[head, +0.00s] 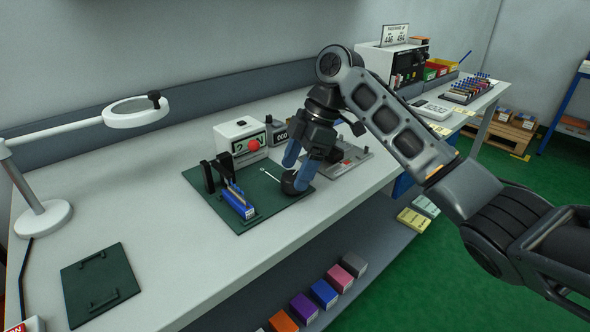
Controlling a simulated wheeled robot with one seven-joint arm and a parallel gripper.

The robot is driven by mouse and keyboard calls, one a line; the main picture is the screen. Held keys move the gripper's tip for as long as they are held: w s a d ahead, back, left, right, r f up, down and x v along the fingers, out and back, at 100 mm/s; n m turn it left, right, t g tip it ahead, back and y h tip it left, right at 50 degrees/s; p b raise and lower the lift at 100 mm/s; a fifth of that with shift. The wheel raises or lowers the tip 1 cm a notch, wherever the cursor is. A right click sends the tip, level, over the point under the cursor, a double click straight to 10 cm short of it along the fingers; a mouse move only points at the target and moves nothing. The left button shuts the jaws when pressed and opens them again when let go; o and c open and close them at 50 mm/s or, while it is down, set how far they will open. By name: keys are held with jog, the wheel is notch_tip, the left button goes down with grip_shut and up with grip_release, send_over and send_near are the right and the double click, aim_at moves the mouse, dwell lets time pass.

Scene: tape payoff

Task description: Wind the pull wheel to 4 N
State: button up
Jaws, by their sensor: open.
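My gripper (294,175) points down over the right part of a dark green board (228,216). Its two blue fingers are apart. Between and just behind the fingertips is a dark round part (289,184), which looks like the pull wheel; the fingers partly hide it, and I cannot tell whether they touch it. A thin pale rod (270,174) lies toward it. A white box (233,126) at the back of the board has a green-lit readout (240,148) that seems to begin with 2; the rest is too small to read surely.
A blue holder (239,201) with black uprights stands on the board's left. A grey fixture (346,160) lies close to the right of my gripper. A magnifier lamp (134,112) and a green mat (99,284) are at left. The bench's front strip is clear.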

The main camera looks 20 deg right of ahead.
jog(key=shift+a+f, duration=0.25)
jog(key=shift+f, duration=0.3)
jog(key=c, duration=1)
jog(key=shift+r+m+p, duration=0.1)
jog(key=shift+m+p, duration=0.3)
jog(key=shift+p, duration=0.1)
jog(key=m+p, duration=0.1)
jog(key=m+t+p, duration=0.1)
jog(key=p, duration=0.1)
jog(key=shift+s+a+r+m, duration=0.1)
jog(key=shift+s+m, duration=0.05)
jog(key=shift+m, duration=0.15)
jog(key=m+t+h+p, duration=0.1)
jog(key=m+p, duration=0.2)
jog(key=shift+m+t+p, duration=0.4)
jog(key=shift+m+p, duration=0.1)
jog(key=shift+m, duration=0.2)
jog(key=shift+f, duration=0.2)
